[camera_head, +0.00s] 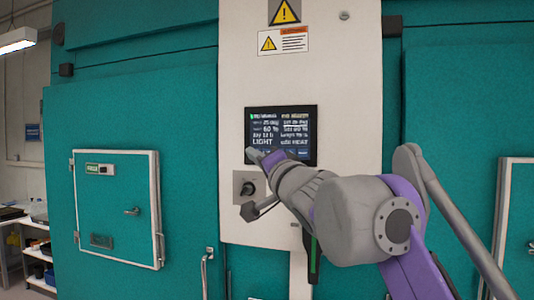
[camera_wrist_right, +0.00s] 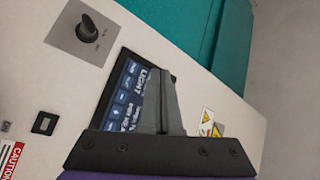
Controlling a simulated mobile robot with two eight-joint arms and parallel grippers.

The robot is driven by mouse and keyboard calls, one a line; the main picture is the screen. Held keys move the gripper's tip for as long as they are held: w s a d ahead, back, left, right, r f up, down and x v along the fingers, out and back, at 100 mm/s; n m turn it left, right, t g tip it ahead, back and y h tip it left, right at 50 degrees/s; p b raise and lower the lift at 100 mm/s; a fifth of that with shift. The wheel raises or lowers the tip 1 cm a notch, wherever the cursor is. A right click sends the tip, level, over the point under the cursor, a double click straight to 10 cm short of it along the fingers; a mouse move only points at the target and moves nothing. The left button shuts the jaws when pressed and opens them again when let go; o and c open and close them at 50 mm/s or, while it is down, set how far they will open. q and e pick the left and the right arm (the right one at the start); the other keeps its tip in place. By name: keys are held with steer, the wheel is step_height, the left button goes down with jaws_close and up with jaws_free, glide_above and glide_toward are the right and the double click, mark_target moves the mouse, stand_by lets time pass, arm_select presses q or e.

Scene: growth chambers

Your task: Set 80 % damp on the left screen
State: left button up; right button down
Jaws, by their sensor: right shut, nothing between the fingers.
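A dark screen (camera_head: 290,120) with white lines of text is set in the pale panel between two teal chambers. The word LIGHT reads at its lower left; the smaller figures are too blurred to read surely. My right gripper (camera_head: 259,156) is shut and empty, with its fingertips in front of the screen's lower left edge. In the right wrist view the fingers (camera_wrist_right: 161,100) cover part of the screen (camera_wrist_right: 125,85); LIGHT and several blue buttons show beside them. I cannot tell whether the fingertips touch the glass. My left gripper is not in view.
A black rotary knob (camera_head: 248,188) on a grey plate sits just below the screen; it also shows in the right wrist view (camera_wrist_right: 90,32). Warning labels (camera_head: 283,41) are above. A small white-framed door (camera_head: 117,207) is on the left chamber.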

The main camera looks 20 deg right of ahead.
glide_toward(259, 148)
steer(key=w+a+r, duration=0.1)
steer(key=w+a, duration=0.1)
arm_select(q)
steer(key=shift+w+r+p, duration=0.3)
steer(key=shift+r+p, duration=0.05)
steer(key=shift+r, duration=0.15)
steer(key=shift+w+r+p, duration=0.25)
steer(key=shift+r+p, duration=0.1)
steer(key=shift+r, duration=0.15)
arm_select(e)
steer(key=shift+w+d, duration=0.3)
steer(key=shift+w, duration=0.6)
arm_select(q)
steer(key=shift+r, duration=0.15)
arm_select(e)
steer(key=shift+d, duration=0.1)
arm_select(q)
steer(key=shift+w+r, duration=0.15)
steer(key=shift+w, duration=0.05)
arm_select(e)
steer(key=shift+w+d, duration=0.15)
steer(key=shift+w, duration=0.25)
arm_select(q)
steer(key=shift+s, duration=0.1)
arm_select(e)
steer(key=shift+s, duration=0.1)
